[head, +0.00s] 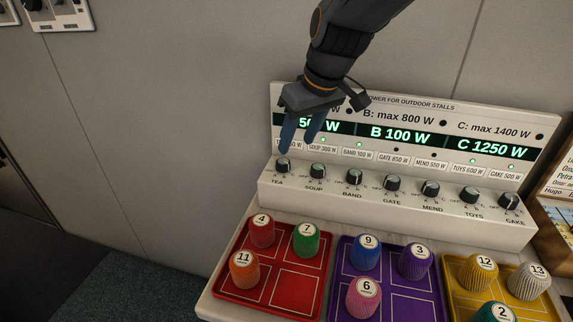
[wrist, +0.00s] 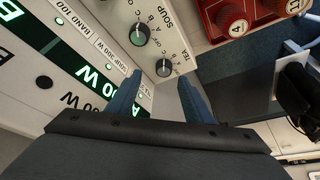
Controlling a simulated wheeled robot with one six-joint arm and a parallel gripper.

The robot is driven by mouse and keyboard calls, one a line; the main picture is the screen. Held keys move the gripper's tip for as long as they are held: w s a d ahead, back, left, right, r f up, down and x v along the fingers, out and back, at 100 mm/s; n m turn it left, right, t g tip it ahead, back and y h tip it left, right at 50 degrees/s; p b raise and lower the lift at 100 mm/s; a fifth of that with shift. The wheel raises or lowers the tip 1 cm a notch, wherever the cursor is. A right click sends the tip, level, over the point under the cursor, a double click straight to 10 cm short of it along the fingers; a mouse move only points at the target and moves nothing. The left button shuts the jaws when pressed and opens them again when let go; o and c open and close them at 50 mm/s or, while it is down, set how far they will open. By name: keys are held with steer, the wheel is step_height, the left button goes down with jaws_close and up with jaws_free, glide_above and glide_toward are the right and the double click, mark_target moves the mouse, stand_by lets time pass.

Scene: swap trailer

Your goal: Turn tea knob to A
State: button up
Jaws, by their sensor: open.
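The tea knob (head: 283,165) is the leftmost small dark knob on the white power panel, above the label TEA. It also shows in the wrist view (wrist: 164,67), close to my fingertips. I cannot tell for certain which letter its pointer is at. My gripper (head: 297,142) is above and slightly right of the knob in the head view, with its blue fingers apart and nothing between them. In the wrist view my gripper (wrist: 160,76) has a finger on either side of the knob's line. Contact with the knob cannot be made out.
The soup knob (head: 317,171) is the closest neighbour, with several more knobs to its right. The green display (head: 400,134) reads B 100 W and C 1250 W; its A part is partly hidden by my gripper. Red (head: 297,291), purple (head: 414,307) and yellow trays with numbered pegs stand in front.

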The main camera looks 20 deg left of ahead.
mark_target(284, 161)
steer(key=shift+a+p+x, duration=0.15)
steer(key=shift+a+x, duration=0.05)
steer(key=shift+x, duration=1.15)
steer(key=shift+a+p+x, duration=0.2)
steer(key=shift+x, duration=1.1)
steer(key=shift+a+p+x, duration=0.15)
steer(key=shift+a+x, duration=0.05)
steer(key=shift+x, duration=1.15)
steer(key=shift+s+r, duration=0.15)
steer(key=shift+r, duration=0.05)
steer(key=c, duration=1)
